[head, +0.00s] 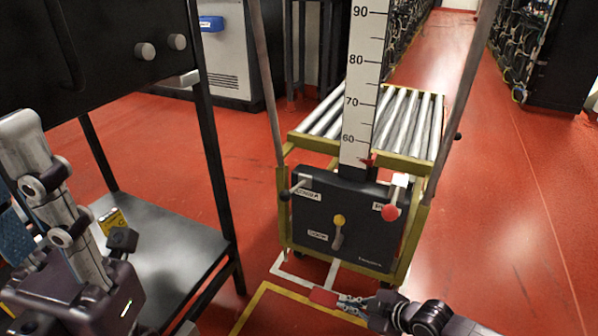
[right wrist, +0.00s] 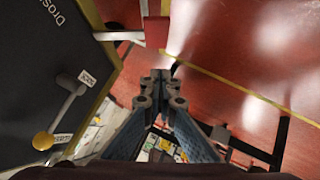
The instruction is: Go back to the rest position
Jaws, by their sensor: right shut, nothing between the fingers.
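My right gripper (head: 352,303) is low in front of the yellow-framed roller trolley (head: 283,215). In the right wrist view its two fingers (right wrist: 160,80) are together with nothing between them. A red pedal (head: 322,297) on a pale bar is close to the fingertips in the head view. In the right wrist view the red pedal (right wrist: 157,32) lies beyond them; I cannot tell whether they touch. My left gripper (head: 60,225) is large at the lower left, beside a dark rack, partly cut off by the picture edge. Its opening is unclear.
The trolley's dark panel (head: 345,225) has a red knob (head: 389,212), a yellow knob (head: 339,220) and a black-tipped lever. A tall scale stands behind it. The black rack (head: 212,150) with a grey shelf (head: 180,255) is at left. Red floor is free at right.

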